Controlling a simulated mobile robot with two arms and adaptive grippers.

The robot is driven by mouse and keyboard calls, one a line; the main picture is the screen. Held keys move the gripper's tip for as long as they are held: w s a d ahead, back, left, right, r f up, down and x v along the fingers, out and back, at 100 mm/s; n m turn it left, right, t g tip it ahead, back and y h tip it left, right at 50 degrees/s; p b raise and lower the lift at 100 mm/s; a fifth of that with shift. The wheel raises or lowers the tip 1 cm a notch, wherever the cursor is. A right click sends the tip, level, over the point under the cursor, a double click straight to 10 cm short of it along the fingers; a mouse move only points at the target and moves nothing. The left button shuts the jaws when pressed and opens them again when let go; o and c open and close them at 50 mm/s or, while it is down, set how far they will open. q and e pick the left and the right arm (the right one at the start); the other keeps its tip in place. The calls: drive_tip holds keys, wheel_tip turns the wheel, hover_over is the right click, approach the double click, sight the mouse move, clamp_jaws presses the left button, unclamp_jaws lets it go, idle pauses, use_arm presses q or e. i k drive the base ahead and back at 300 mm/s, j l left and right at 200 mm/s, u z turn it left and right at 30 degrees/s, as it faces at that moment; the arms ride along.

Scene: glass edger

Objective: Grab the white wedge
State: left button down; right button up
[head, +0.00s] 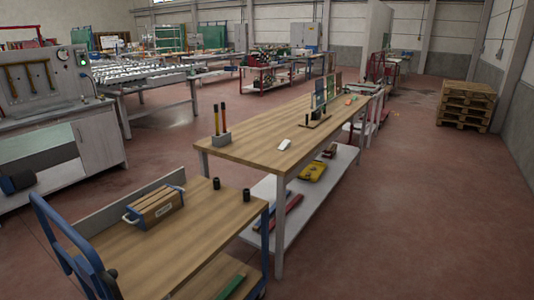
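A small white wedge (284,144) lies on the wooden top of the long workbench (250,150), near the middle of its width. It is small in this view, and nothing covers it. Neither of my grippers can be made out in the head view.
A blue-handled cart (215,225) with a wooden top stands in front, bearing a wooden box (155,207) and two black cylinders (216,184). A grey holder (221,139) with upright tools stands left of the wedge; a glass stand (316,121) is behind.

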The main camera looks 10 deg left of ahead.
sight(286, 144)
drive_tip(key=i+l, duration=0.1)
drive_tip(key=i, duration=0.6)
drive_tip(key=i+l, duration=0.1)
drive_tip(key=i, duration=0.55)
